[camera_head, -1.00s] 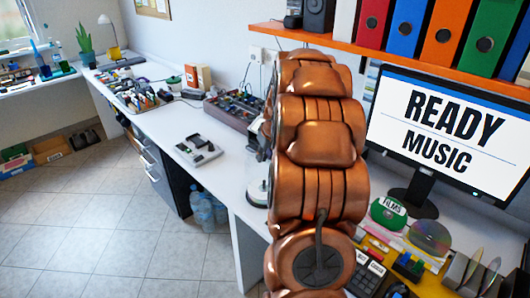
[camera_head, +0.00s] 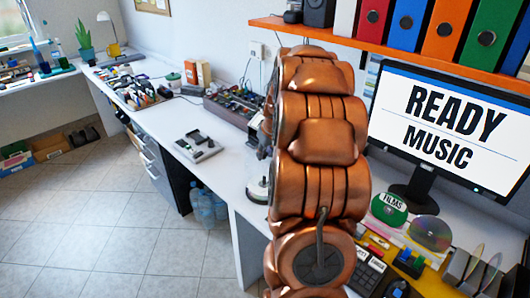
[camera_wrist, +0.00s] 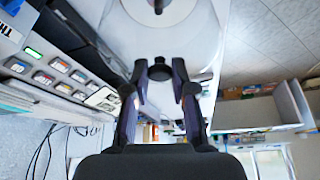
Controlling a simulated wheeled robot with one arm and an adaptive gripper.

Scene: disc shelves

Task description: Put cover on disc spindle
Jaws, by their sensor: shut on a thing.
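In the wrist view, my gripper (camera_wrist: 160,82) is shut on the dark knob of the clear cover (camera_wrist: 205,40). The cover extends away from the fingers toward the top of the picture. The disc spindle (camera_wrist: 158,9), with a pale round disc or base around it, shows at the top edge, roughly in line with the cover. In the head view, the spindle's round base (camera_head: 257,190) stands on the white desk just left of my copper arm. My arm hides most of the gripper and cover there, so I cannot tell whether the cover is around the spindle or above it.
A grey device (camera_head: 198,147) lies on the desk to the left. A box of small parts (camera_head: 231,107) stands behind it. The monitor (camera_head: 450,135) and a green disc labelled FILMS (camera_head: 388,209) are right of my arm. Desk between device and spindle is clear.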

